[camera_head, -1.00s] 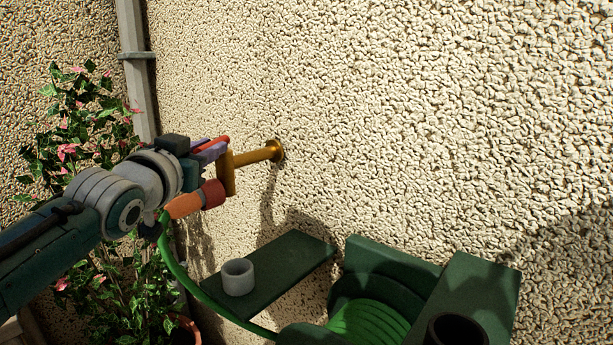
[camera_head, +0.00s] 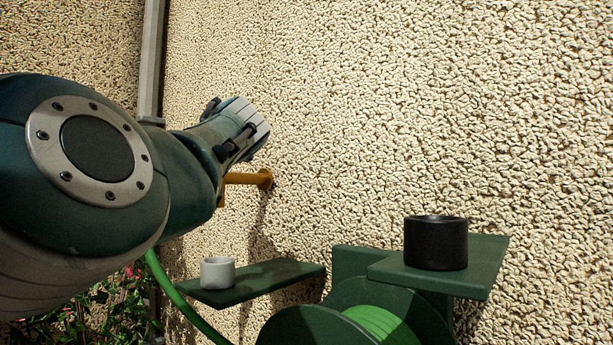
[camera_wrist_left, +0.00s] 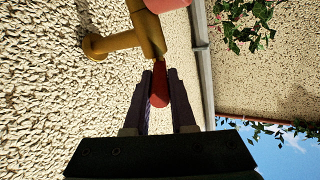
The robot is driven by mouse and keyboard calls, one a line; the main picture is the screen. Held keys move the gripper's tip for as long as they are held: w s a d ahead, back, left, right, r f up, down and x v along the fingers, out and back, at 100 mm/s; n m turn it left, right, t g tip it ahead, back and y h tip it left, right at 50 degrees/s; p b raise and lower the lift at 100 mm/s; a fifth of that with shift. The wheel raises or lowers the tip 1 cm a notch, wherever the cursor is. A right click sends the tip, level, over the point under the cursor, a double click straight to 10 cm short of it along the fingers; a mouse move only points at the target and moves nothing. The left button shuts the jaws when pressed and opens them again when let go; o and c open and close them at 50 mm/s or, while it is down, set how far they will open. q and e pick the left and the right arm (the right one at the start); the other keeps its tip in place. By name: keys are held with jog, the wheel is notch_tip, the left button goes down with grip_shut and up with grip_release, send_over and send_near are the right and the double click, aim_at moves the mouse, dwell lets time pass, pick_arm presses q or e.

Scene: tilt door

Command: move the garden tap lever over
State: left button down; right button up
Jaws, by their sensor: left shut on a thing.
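The brass garden tap (camera_head: 245,179) sticks out from the pebbled wall in the head view. Its body and the lever are mostly hidden there behind my left arm. In the left wrist view the tap (camera_wrist_left: 118,41) comes from the wall at upper left, and its red lever (camera_wrist_left: 160,88) points toward my gripper. The two dark fingers of my left gripper (camera_wrist_left: 160,80) lie on either side of the lever, shut on it. A salmon hose fitting (camera_wrist_left: 166,4) shows at the top edge. My right gripper is in neither view.
Below the tap, a green shelf (camera_head: 275,277) holds a white cup (camera_head: 217,272). To its right, a green hose reel (camera_head: 372,325) stands under a shelf with a black cup (camera_head: 436,243). A green hose (camera_head: 172,297), downpipe (camera_head: 152,60) and plant (camera_head: 98,305) are at left.

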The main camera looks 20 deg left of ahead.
pick_arm(q)
jog(key=shift+w+d+f+n+g+y+b, duration=0.2)
jog(key=shift+n+g+y+b, duration=0.1)
jog(key=shift+n+g+y, duration=0.15)
jog(key=shift+g+y, duration=0.25)
jog(key=c, duration=0.8)
grip_release()
jog(key=shift+w+r, duration=0.1)
jog(key=shift+o, duration=0.2)
jog(key=shift+d, duration=0.1)
jog(key=v, duration=1)
jog(key=shift+b, duration=0.35)
